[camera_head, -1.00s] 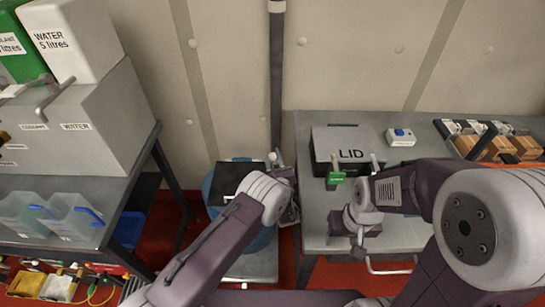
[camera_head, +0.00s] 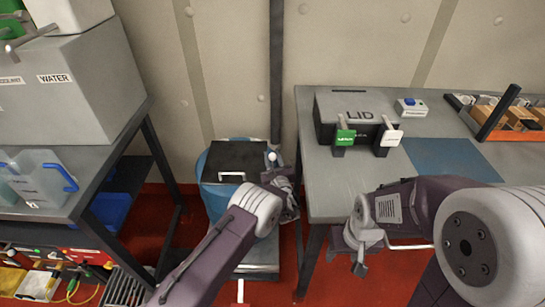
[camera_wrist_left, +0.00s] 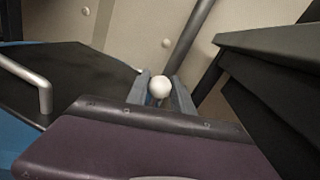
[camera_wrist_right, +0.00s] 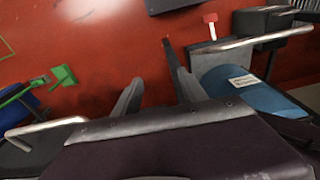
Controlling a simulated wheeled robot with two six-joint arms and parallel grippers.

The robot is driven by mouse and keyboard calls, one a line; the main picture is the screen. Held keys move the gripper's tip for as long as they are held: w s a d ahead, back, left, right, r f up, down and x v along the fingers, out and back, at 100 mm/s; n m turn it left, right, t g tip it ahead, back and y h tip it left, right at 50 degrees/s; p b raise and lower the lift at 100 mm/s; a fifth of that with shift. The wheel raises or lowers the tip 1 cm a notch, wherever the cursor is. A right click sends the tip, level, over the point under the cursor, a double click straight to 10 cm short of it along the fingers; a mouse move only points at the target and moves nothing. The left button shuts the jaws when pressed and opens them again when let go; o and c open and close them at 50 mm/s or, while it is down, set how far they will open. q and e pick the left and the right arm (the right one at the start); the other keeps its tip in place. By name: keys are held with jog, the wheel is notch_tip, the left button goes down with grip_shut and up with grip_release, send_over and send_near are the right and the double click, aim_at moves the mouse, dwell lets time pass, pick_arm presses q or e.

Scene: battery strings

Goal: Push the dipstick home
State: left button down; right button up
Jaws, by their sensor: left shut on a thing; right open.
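The dipstick shows as a white ball knob (camera_head: 272,157) at the right edge of a black-lidded blue drum (camera_head: 212,190). In the left wrist view the knob (camera_wrist_left: 160,87) sits between my left gripper's fingers (camera_wrist_left: 158,92), which are shut on the dipstick. The stick below the knob is mostly hidden, so I cannot tell how deep it sits. In the head view my left gripper (camera_head: 285,180) is beside the drum's right edge. My right gripper (camera_wrist_right: 152,75) is open and empty, in front of the right bench, over the red floor.
A dark vertical pipe (camera_head: 276,90) stands behind the drum. The right bench (camera_head: 330,185) holds a black LID box (camera_head: 350,112) with green and white tags and a blue mat (camera_head: 450,158). A grey bench (camera_head: 85,185) with jugs stands left. Red floor shows between them.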

pick_arm(q)
jog(key=shift+f+b, duration=0.3)
jog(key=shift+f, duration=0.4)
pick_arm(e)
jog(key=shift+f, duration=0.6)
pick_arm(q)
jog(key=shift+s, duration=0.1)
jog(key=c, duration=1.1)
grip_release()
jog(key=shift+f, duration=0.1)
jog(key=shift+s+d, duration=0.1)
jog(key=shift+s, duration=0.1)
jog(key=s+d+p, duration=0.1)
jog(key=s, duration=0.7)
jog(key=shift+s+d+p, duration=0.2)
jog(key=shift+d+p, duration=0.1)
jog(key=shift+p, duration=0.1)
pick_arm(e)
jog(key=shift+r, duration=0.9)
